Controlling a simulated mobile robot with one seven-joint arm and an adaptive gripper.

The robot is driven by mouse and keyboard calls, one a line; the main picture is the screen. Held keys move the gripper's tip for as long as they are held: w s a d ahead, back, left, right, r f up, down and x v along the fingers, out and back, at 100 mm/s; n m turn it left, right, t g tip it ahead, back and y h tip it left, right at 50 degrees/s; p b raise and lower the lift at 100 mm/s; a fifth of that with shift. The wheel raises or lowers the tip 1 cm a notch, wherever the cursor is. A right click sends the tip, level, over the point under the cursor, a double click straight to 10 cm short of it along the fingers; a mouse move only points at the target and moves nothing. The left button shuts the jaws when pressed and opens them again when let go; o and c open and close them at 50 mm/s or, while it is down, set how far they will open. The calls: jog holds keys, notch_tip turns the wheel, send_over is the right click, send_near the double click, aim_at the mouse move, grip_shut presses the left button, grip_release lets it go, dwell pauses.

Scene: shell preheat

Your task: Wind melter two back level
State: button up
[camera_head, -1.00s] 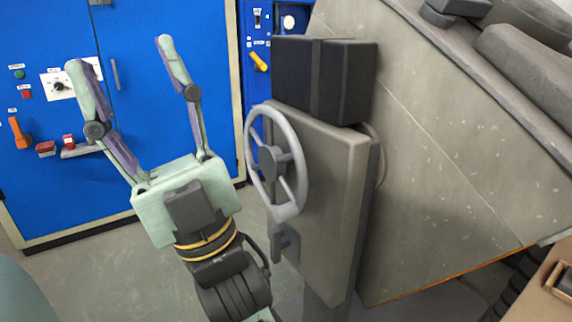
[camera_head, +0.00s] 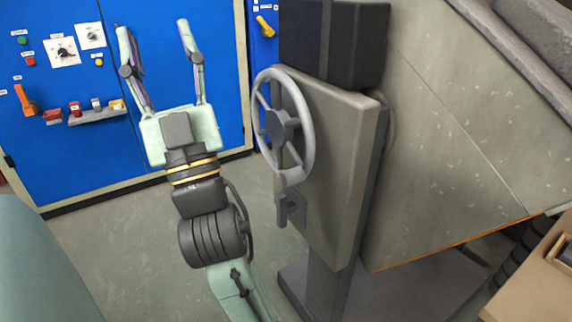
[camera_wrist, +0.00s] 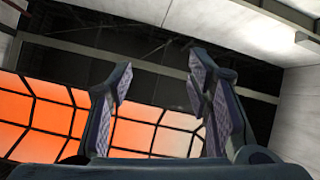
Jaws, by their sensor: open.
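A grey spoked handwheel (camera_head: 282,124) is mounted on the left side of an upright grey housing (camera_head: 345,165) in the head view. Behind and to the right is the large grey melter body (camera_head: 440,140), its lower edge slanting. Whether this is melter two cannot be read. My gripper (camera_head: 153,28) is open and empty, left of the wheel and apart from it, fingers pointing up. In the wrist view my gripper (camera_wrist: 160,65) shows spread fingers with nothing between them; the wheel is not in that view.
A blue cabinet (camera_head: 70,150) with switches and an orange lever (camera_head: 25,100) stands behind my gripper. A small bracket (camera_head: 290,208) sticks out below the wheel. Bare floor (camera_head: 130,250) lies at left. A tan box (camera_head: 535,290) is at lower right. Orange-lit panes (camera_wrist: 50,110) fill the wrist view's left.

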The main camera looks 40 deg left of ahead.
jog(key=w+a+f+m+t+h, duration=0.7)
jog(key=w+f+m+t+h, duration=0.1)
jog(key=h, duration=0.2)
jog(key=m+h, duration=1.5)
jog(key=h, duration=0.8)
send_near(283, 180)
jog(key=p+x, duration=0.1)
jog(key=x, duration=1)
jog(key=shift+w+d+f, duration=0.1)
jog(key=shift+w, duration=0.05)
jog(key=shift+c, duration=0.3)
grip_shut()
